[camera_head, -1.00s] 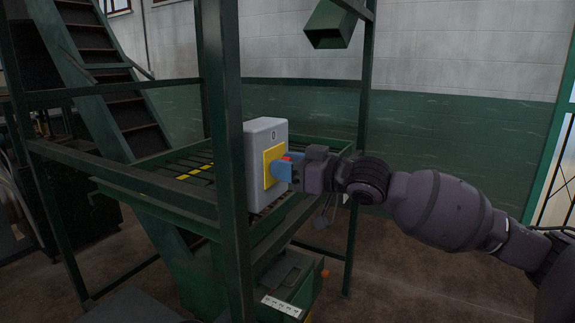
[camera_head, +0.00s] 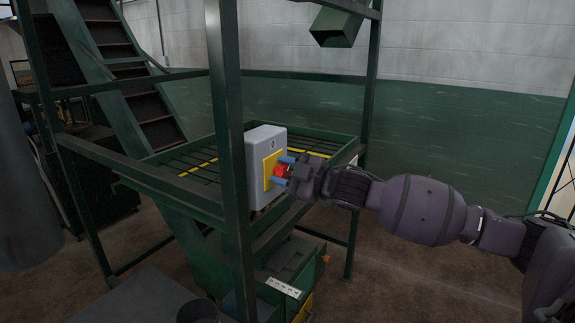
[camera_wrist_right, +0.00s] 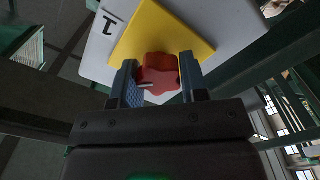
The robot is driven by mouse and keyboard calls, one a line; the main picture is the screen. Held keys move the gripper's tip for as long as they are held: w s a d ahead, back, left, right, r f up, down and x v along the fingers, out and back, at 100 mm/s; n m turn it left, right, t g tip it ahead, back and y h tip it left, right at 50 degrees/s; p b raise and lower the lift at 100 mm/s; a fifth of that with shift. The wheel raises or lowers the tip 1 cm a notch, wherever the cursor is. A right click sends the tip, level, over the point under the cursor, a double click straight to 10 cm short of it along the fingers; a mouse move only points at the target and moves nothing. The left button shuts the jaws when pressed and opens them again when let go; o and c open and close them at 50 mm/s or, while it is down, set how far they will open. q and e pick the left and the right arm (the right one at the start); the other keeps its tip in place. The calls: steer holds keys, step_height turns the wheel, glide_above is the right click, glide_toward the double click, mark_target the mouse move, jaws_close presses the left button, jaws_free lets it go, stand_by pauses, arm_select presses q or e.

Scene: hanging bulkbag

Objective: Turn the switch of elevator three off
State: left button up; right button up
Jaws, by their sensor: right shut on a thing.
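A grey switch box (camera_head: 266,144) is on the green steel frame, with a yellow plate (camera_head: 269,176) on its front and a "0" mark above. A red knob (camera_head: 280,170) sits on the plate. My right gripper (camera_head: 282,172) is at the knob, with one blue finger above it and one below. In the right wrist view, the red lobed knob (camera_wrist_right: 160,72) is between the two blue fingers of my right gripper (camera_wrist_right: 158,75), which is shut on it. A white line shows on the knob's edge. My left gripper is out of view.
A green post (camera_head: 228,150) stands just left of the box. A railed platform (camera_head: 190,163) is behind it and a green chute (camera_head: 343,25) hangs above. Stairs (camera_head: 120,75) rise at the left. The floor at lower right (camera_head: 420,285) is clear.

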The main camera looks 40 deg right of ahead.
steer(key=n+p, duration=0.1)
steer(key=n, duration=0.2)
steer(key=shift+a+n+p, duration=0.1)
steer(key=shift+n+p, duration=0.65)
steer(key=shift+n, duration=0.45)
steer(key=shift+f+n, duration=0.1)
steer(key=shift+n, duration=0.6)
steer(key=shift+f+n+p, duration=0.15)
steer(key=shift+n+p, duration=0.4)
steer(key=shift+n, duration=0.45)
steer(key=o, duration=0.9)
steer(key=shift+s, duration=0.1)
